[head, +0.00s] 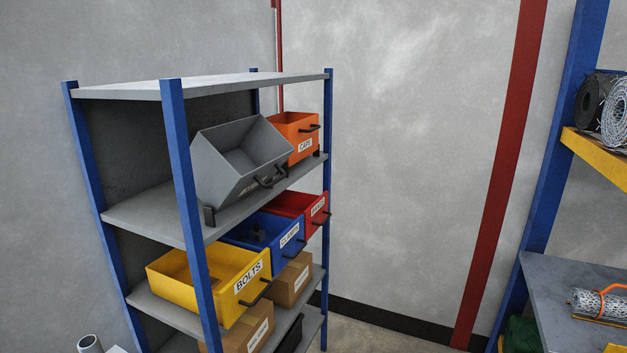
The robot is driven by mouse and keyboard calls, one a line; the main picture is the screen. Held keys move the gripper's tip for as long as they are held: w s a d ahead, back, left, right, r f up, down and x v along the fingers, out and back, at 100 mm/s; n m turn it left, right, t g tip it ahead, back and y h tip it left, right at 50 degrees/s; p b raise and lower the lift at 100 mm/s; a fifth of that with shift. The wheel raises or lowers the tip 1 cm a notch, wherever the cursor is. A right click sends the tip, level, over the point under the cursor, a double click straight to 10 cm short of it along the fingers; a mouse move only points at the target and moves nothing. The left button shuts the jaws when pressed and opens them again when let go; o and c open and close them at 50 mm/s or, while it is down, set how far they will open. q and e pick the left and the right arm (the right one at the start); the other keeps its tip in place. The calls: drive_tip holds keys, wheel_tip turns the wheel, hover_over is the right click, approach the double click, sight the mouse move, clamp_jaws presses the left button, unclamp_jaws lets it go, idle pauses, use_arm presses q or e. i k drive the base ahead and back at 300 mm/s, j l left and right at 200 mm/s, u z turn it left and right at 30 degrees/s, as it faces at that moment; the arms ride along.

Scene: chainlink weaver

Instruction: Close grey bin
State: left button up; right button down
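The grey bin (222,168) is on the upper shelf board of the blue-posted rack, behind the front left post. It is tilted, with its open top facing up and toward me, so its empty-looking inside shows. Its front face points down to the right and carries a dark handle (265,182) and a partly hidden label. A small dark bracket (209,216) stands on the shelf edge below its left side. Neither of my grippers is in view, and nothing is seen holding the bin.
An orange bin (296,122) is right of the grey one. Below are yellow "BOLTS" (185,283), blue (240,232) and red (290,198) bins, with cardboard boxes (289,284) lower. Another rack (556,150) stands at right. Bare wall and floor lie between the racks.

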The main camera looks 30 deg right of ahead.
sight(246, 166)
drive_tip(key=z, duration=0.7)
